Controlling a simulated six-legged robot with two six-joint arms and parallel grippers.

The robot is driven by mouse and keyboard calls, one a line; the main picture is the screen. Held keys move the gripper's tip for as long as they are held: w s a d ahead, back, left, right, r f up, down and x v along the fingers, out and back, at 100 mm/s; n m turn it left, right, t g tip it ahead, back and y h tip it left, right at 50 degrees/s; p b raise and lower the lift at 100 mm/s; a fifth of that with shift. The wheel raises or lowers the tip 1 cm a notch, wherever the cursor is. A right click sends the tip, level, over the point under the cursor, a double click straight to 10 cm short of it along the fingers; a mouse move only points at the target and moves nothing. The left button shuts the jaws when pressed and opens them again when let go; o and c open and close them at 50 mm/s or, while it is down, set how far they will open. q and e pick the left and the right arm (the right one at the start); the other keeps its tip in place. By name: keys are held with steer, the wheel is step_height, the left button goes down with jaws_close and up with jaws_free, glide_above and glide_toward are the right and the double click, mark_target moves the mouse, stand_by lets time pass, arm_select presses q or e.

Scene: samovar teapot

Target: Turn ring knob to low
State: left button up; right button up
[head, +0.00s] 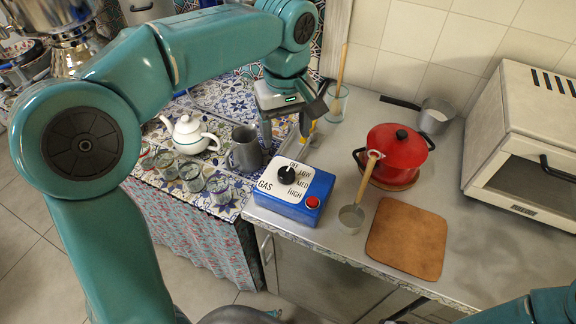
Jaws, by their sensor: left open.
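A blue gas control box (297,207) with a white top sits near the counter's front left corner. Its black knob (286,175) stands on the white face marked GAS, LOW, MED and HIGH. I cannot tell exactly which mark the knob points to. A red button (312,202) is at the box's front right. My left gripper (287,134) is open, pointing down, behind and above the box, apart from the knob. My right arm shows only as a teal part at the lower right; its gripper is not visible.
A grey mug (245,149) and white teapot (190,134) stand left of the box, with several small glasses. A ladle (351,218), red pot (397,155) and brown board (407,239) are to its right. A white oven (526,135) is far right.

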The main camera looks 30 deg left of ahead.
mark_target(286, 172)
arm_select(q)
steer(key=f, duration=1.2)
steer(key=shift+w+a+f+b, duration=0.1)
steer(key=shift+w+f+b, duration=0.15)
steer(key=shift+b, duration=0.15)
steer(key=shift+s+r, duration=0.1)
steer(key=shift+s, duration=0.1)
steer(key=shift+w, duration=0.2)
steer(key=c, duration=1.1)
